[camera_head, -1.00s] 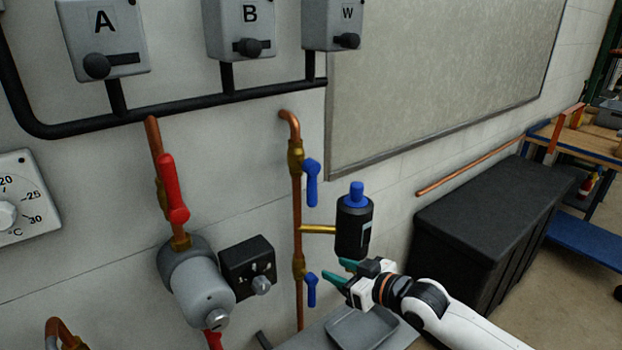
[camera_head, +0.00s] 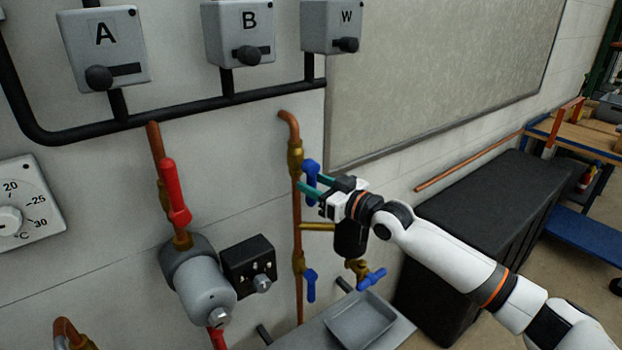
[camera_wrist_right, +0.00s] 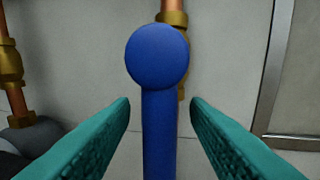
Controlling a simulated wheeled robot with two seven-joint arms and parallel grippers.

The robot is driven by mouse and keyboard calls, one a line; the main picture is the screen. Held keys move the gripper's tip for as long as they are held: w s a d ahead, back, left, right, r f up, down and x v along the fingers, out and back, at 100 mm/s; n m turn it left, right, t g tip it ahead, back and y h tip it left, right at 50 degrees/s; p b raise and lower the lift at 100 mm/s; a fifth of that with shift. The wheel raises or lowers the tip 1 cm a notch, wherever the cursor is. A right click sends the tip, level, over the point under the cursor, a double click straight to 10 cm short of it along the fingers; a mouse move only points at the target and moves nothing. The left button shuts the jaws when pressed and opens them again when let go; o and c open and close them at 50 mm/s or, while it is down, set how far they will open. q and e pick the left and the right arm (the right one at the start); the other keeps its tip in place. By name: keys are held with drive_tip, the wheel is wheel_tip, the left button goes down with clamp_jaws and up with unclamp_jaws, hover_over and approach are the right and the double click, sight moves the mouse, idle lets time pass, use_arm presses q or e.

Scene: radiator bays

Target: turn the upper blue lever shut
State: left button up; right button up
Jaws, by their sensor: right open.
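The upper blue lever (camera_head: 311,170) hangs down along the copper pipe (camera_head: 297,215), below a brass valve body (camera_head: 295,156). In the right wrist view the lever (camera_wrist_right: 158,110) stands upright in the middle, its round end at the top. My right gripper (camera_head: 312,182) is at the lever in the head view. Its teal fingers are open, one on each side of the lever, with a gap on both sides in the wrist view. The fingers partly cover the lever in the head view. My left gripper is not in view.
A lower blue lever (camera_head: 310,284) hangs on the same pipe. A black cylinder (camera_head: 350,238) is partly hidden behind my right gripper, with a blue-handled tap (camera_head: 371,279) below. A grey tray (camera_head: 361,318) sits underneath. A red lever (camera_head: 175,192) is to the left.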

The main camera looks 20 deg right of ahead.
drive_tip(key=shift+w+a, duration=0.4)
drive_tip(key=shift+w, duration=0.15)
clamp_jaws()
